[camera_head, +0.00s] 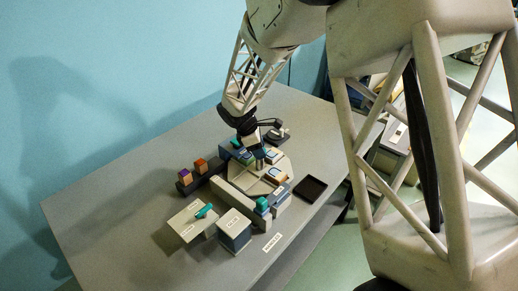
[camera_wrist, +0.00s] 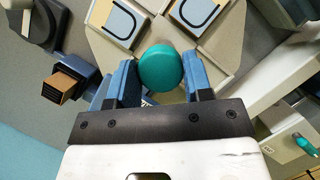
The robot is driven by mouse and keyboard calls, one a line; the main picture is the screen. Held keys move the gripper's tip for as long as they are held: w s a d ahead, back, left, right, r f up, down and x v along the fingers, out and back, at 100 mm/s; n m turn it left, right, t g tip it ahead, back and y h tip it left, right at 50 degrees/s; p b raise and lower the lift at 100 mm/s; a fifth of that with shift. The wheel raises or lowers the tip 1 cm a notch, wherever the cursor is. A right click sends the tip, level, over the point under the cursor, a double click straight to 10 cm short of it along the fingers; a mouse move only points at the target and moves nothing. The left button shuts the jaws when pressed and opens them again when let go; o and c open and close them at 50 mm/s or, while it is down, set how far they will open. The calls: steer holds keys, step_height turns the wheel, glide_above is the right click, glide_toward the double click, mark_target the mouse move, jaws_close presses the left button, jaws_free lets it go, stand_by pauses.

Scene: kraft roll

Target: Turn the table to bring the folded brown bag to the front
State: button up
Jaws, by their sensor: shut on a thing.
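The round table (camera_head: 248,183) is beige, divided by raised strips, and stands on the grey worktop. My gripper (camera_wrist: 160,84) is over it, its two blue fingers shut on a round teal knob (camera_wrist: 160,66). In the head view my gripper (camera_head: 256,153) hides the knob. Two pale pieces with blue edges and dark U-shaped marks, one left (camera_wrist: 120,20) and one right (camera_wrist: 197,13), lie beyond the knob in the wrist view.
A long pale bar (camera_head: 232,201) stands along the round table's front left. Two pale boxes (camera_head: 193,222) (camera_head: 234,231) stand at the front. A dark tray (camera_head: 310,188) lies to the right. A dark rack with purple and orange blocks (camera_head: 192,177) is left. The worktop's left is clear.

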stand_by(0.3)
steer(key=o, duration=1.3)
steer(key=shift+c, duration=0.2)
steer(key=shift+r, duration=0.1)
steer(key=v, duration=0.7)
steer(key=shift+a+r, duration=0.2)
steer(key=shift+r, duration=0.05)
